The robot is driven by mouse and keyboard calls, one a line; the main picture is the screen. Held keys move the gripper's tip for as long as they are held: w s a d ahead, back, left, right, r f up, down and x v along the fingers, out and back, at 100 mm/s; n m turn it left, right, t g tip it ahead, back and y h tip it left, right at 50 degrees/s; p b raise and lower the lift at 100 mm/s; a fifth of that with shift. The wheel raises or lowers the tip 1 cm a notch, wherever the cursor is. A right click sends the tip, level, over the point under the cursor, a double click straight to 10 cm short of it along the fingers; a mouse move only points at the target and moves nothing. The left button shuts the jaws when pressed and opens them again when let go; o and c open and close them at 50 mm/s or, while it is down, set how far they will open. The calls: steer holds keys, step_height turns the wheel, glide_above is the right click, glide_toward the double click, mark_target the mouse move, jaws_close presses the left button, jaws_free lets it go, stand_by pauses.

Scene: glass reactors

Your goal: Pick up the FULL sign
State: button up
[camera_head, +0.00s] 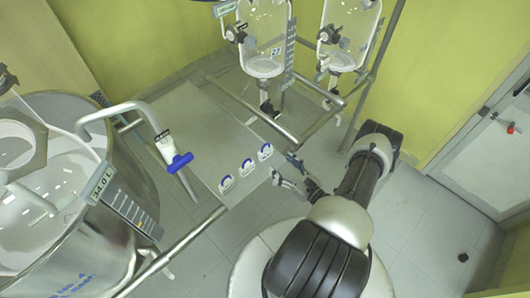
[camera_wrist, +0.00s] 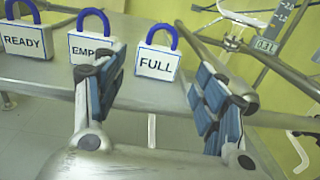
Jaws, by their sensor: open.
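The FULL sign (camera_wrist: 157,63) is a white, padlock-shaped block with a blue hoop on top. It stands upright on the grey table in the wrist view, at the right end of a row of signs; in the head view it is the uppermost one (camera_head: 265,153). My gripper (camera_wrist: 160,88) is open and empty. Its two fingers frame the FULL sign in the wrist view, with the sign beyond the fingertips. In the head view my gripper (camera_head: 284,169) is just right of the row, apart from the signs.
The EMPTY sign (camera_wrist: 88,47), partly hidden by my left finger, and the READY sign (camera_wrist: 24,41) stand left of the FULL sign. The table (camera_head: 190,125) has metal rails. Glass reactors (camera_head: 264,50) stand behind, and a large steel vessel (camera_head: 110,255) is at left.

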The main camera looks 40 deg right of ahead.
mark_target(268, 152)
steer(key=w, duration=0.5)
steer(key=w+b, duration=0.1)
steer(key=w, duration=0.4)
steer(key=shift+w+a+r, duration=0.15)
steer(key=shift+w, duration=0.1)
steer(key=shift+c, duration=0.4)
steer(key=c, duration=0.8)
